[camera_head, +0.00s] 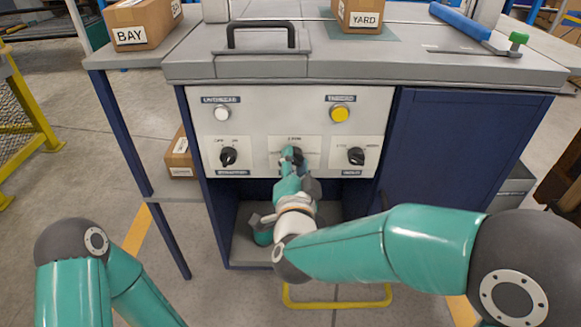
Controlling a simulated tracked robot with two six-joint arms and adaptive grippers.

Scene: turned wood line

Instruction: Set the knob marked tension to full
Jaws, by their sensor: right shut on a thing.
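The grey control panel (255,103) on the front of the bench carries a row of three black knobs. The middle knob (299,157) is mostly covered by my right gripper (291,158), which is shut on it. The name plate under the middle knob is hidden behind my gripper, and its pointer cannot be made out. The left knob (228,156) and the right knob (356,156) are free. Their plates are too small to read surely, so I cannot tell which knob is tension by its plate. My left arm shows at the lower left, its gripper out of view.
Above the knobs sit a white button (222,114) and a yellow button (340,114). A black handle (262,35) and a YARD box (360,14) are on the bench top. A BAY box (142,24) stands on the left side table. An open shelf lies below the panel.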

